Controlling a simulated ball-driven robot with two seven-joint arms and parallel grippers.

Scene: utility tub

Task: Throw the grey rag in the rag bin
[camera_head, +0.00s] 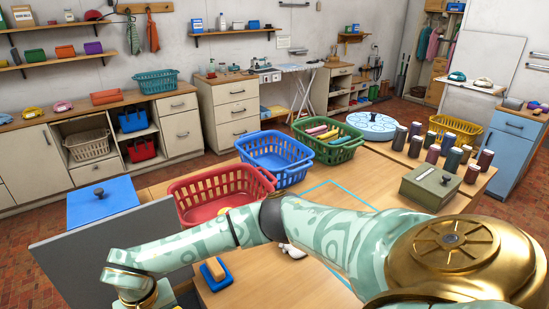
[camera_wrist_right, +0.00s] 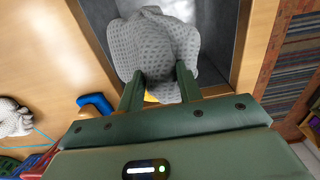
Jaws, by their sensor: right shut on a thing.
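The grey rag (camera_wrist_right: 152,48) is a dimpled, crumpled cloth in the right wrist view. My right gripper (camera_wrist_right: 160,82) is shut on it, with one finger on each side of its near end. The rag hangs over a grey-walled opening (camera_wrist_right: 212,30) beside the wooden top; I cannot tell for sure that this is the rag bin. In the head view my right arm reaches across to the lower left, and its fingers and the rag are not visible there. A grey upright panel (camera_head: 75,262) stands by that wrist. My left gripper is not in view.
Red (camera_head: 205,195), blue (camera_head: 275,157) and green (camera_head: 328,138) baskets stand on the table. A blue-and-tan block (camera_head: 217,275) and a whitish cloth (camera_head: 293,251) lie nearer. A blue lidded box (camera_head: 103,200) is at left. Several dark cylinders (camera_head: 452,160) stand at right.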

